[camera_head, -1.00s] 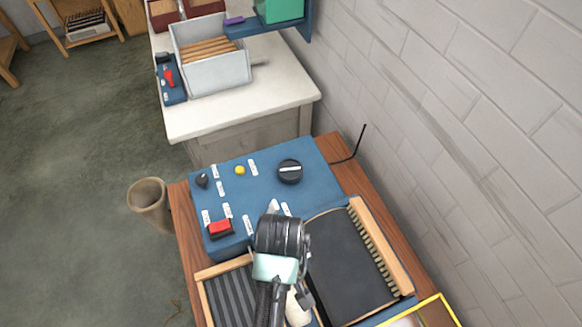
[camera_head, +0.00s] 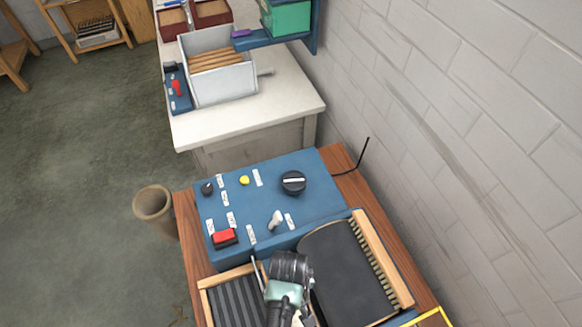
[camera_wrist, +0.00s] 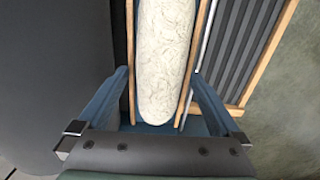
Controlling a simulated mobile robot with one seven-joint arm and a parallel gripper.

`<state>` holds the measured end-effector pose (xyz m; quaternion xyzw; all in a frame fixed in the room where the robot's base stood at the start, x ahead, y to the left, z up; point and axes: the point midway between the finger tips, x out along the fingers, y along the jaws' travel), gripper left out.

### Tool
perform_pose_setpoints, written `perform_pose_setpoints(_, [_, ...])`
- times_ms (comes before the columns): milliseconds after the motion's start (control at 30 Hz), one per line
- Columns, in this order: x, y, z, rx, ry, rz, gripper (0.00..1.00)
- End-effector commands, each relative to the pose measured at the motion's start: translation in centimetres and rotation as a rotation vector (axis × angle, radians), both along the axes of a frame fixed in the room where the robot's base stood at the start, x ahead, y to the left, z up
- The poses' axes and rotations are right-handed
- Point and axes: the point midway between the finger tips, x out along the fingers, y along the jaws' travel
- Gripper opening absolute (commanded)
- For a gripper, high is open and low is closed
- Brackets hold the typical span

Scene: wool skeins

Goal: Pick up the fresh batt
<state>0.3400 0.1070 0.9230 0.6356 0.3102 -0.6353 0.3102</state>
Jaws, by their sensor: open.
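The fresh batt (camera_wrist: 166,60) is a long, pale cream roll of wool with a rounded near end. It lies between two thin wooden strips in the wrist view. My gripper (camera_wrist: 161,77) is open, with one blue finger on each side of the batt, outside the strips. The fingers do not visibly squeeze it, and whether they reach down beside it cannot be told. In the head view my wrist hides the batt.
The carding machine has a dark drum (camera_head: 343,270), a ribbed grey tray (camera_head: 237,301) and a blue control box (camera_head: 262,208) with knobs and a red switch. A brown bin (camera_head: 154,207) stands at left. A pale bench (camera_head: 225,119) is behind, and a brick wall is at right.

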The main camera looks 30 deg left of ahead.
Motion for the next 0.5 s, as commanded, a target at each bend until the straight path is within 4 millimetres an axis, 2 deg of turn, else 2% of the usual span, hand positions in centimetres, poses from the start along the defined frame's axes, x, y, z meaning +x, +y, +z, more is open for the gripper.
perform_pose_setpoints(67, [0.01, 0.01, 0.02, 0.000, 0.000, 0.000, 1.00])
perform_pose_setpoints(500, [0.01, 0.01, 0.05, 0.000, 0.000, 0.000, 0.23])
